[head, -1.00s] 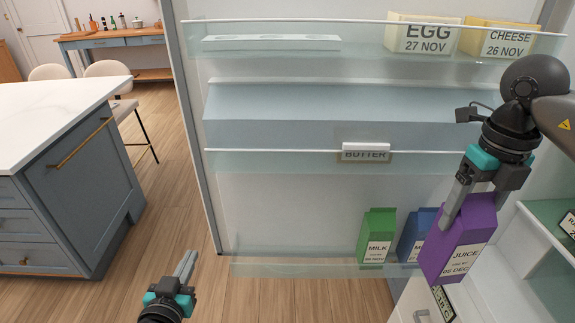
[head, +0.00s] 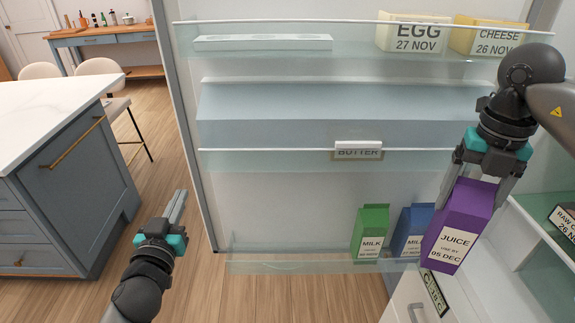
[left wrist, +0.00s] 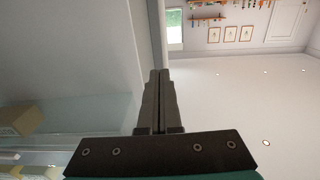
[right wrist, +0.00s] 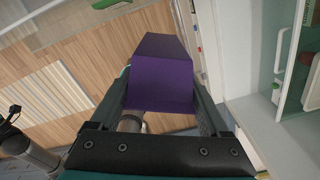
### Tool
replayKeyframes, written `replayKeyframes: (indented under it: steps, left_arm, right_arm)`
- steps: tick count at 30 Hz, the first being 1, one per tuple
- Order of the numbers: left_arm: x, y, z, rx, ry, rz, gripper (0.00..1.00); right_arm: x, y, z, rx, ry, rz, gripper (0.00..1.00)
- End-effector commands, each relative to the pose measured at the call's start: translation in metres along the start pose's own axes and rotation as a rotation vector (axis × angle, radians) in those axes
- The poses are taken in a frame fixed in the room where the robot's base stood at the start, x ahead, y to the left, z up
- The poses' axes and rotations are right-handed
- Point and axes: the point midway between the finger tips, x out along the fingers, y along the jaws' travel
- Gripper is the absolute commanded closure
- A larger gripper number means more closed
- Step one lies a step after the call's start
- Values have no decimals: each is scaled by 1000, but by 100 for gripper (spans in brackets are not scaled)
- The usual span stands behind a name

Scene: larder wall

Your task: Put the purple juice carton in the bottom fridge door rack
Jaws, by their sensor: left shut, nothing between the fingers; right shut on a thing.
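The purple juice carton (head: 459,226) is held in my right gripper (head: 482,185), slightly tilted, label facing the head camera. It also shows between the fingers in the right wrist view (right wrist: 162,75). It is in front of and to the right of the bottom fridge door rack (head: 290,266), which is a clear shelf. A green milk carton (head: 371,228) and a blue milk carton (head: 411,228) stand at that rack's right end. My left gripper (head: 180,195) is shut and empty, left of the rack, low over the floor. It points upward in the left wrist view (left wrist: 160,75).
Upper door racks hold an egg box (head: 413,35), a cheese box (head: 487,38) and butter (head: 358,153). The bottom rack's left and middle are clear. Fridge shelves (head: 545,228) are at the right. A blue kitchen island (head: 75,190) stands left.

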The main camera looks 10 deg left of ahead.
Motion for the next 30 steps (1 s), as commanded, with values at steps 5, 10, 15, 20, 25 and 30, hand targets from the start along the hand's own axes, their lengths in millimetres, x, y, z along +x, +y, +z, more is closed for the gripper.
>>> replayKeyframes:
  steps: [5,10,15,20,25,30]
  left_arm:
    - [27,0,-1,2,2,0,100]
    - [50,0,-1,1,1,0,100]
    - [67,0,0,1,0,-1,100]
    - [76,0,0,0,-1,-1,100]
    - [78,0,0,-1,-1,0,100]
    - [78,0,0,-1,-1,-1,100]
  right_arm:
    - [-2,0,0,-1,-4,2,100]
    - [-2,0,0,-1,-4,2,100]
    - [-2,0,0,-1,-4,2,100]
    - [-2,0,0,-1,-4,2,100]
    - [-2,0,0,-1,-4,2,100]
    - [-2,0,0,-1,-4,2,100]
